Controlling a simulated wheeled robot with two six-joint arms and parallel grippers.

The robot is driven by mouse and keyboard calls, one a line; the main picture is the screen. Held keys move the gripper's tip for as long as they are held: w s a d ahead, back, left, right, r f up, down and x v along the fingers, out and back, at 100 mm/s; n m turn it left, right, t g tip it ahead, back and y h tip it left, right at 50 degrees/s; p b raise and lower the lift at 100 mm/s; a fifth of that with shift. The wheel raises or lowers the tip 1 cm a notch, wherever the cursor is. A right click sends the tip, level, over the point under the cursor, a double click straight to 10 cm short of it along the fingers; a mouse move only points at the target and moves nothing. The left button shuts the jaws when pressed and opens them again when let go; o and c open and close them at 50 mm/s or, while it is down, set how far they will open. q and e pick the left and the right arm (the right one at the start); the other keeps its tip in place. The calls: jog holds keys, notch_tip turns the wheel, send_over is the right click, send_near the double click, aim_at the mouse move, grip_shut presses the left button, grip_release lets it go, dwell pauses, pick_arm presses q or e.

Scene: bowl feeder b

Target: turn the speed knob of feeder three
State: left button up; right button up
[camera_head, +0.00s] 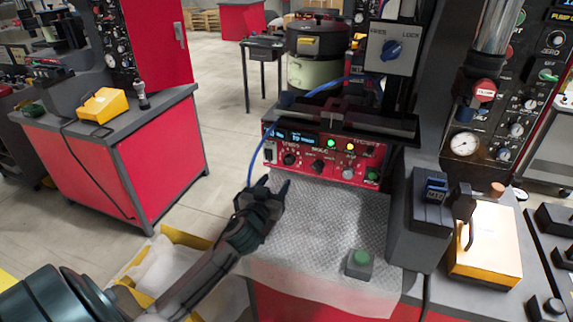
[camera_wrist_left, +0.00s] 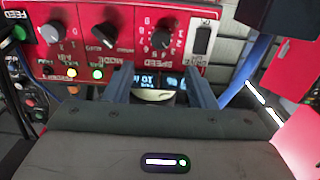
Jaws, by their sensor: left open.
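A red control box (camera_head: 325,152) stands at the back of the textured metal bench in the head view. The speed knob (camera_head: 290,158) is the black dial at its left, below a small display (camera_head: 300,138). In the left wrist view, which is upside down, the speed knob (camera_wrist_left: 161,38) sits beyond the display (camera_wrist_left: 160,82). My left gripper (camera_head: 263,188) is open and empty in front of the box's left side. In the left wrist view, my left gripper (camera_wrist_left: 160,90) frames the display between its fingers, apart from the knob. My right gripper is not in view.
A blue cable (camera_head: 262,150) runs by the box's left edge. A green button (camera_head: 360,259) stands at the bench front. The metal bench top (camera_head: 320,220) is otherwise mostly clear.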

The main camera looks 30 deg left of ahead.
aim_at(288, 162)
pick_arm(q)
jog(key=p+x, duration=0.3)
jog(key=x, duration=0.5)
jog(key=shift+w+a, duration=0.1)
jog(key=shift+w, duration=0.2)
jog(key=shift+w+a, duration=0.15)
jog(key=shift+w, duration=0.55)
jog(key=c, duration=0.7)
jog(key=shift+c, duration=1.4)
